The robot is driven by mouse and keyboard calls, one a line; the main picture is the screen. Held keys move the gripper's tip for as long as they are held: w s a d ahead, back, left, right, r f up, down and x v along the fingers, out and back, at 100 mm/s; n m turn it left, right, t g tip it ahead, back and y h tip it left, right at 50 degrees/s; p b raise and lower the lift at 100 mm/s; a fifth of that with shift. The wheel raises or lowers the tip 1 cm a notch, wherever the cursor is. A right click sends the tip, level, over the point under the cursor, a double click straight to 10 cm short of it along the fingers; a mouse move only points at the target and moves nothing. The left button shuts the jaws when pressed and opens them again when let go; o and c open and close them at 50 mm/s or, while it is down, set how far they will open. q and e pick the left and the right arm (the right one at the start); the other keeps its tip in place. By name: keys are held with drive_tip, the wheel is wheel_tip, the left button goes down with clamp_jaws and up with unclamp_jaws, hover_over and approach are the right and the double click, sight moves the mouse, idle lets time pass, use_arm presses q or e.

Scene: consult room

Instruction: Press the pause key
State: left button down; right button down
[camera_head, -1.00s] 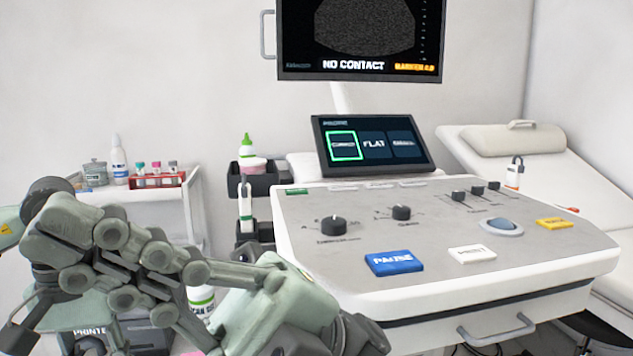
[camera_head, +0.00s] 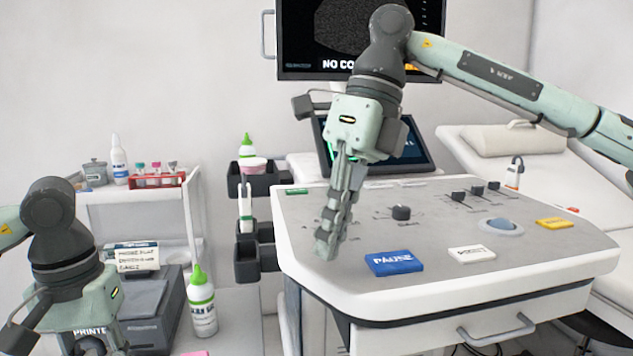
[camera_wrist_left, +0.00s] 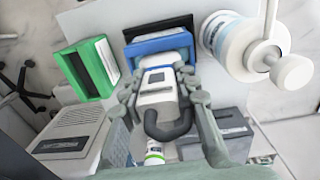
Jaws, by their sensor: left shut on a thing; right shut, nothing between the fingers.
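The blue pause key (camera_head: 394,263), with white lettering, lies at the front of the grey console panel (camera_head: 350,215). My right gripper (camera_head: 327,245) is shut and empty. It points down over the panel's front left part, left of the pause key and apart from it in the picture. It hides the left knob. My left gripper (camera_wrist_left: 158,80) is shut on a white device (camera_wrist_left: 157,100) with a dark loop, seen in the left wrist view. In the head view the left gripper is at the lower left, partly cut off.
A white key (camera_head: 472,254) and a yellow key (camera_head: 555,223) lie right of the pause key. A knob (camera_head: 401,213) stands behind it. A tilted touch screen (camera_head: 415,150) is partly hidden by my right arm. A green-capped bottle (camera_head: 202,305) stands left of the console.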

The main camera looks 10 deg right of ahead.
sight(394, 259)
drive_tip(key=w+d+r+m+t+h, duration=0.1)
drive_tip(key=w+d+r+m+h, duration=0.2)
drive_tip(key=d+r, duration=0.45)
drive_tip(key=shift+h, duration=0.4)
drive_tip(key=shift+s+d+f, duration=0.2)
drive_tip(key=shift+d+f, duration=0.1)
drive_tip(key=shift+f, duration=1.1)
drive_tip(key=shift+s+d+f, duration=0.25)
drive_tip(key=shift+f, duration=1.2)
drive_tip(key=shift+s+d+f, duration=0.2)
drive_tip(key=shift+d+f, duration=0.1)
drive_tip(key=shift+f, duration=1.1)
drive_tip(key=shift+f, duration=0.9)
drive_tip(key=shift+r, duration=3.5)
drive_tip(key=s+r, duration=0.6)
drive_tip(key=s, duration=0.2)
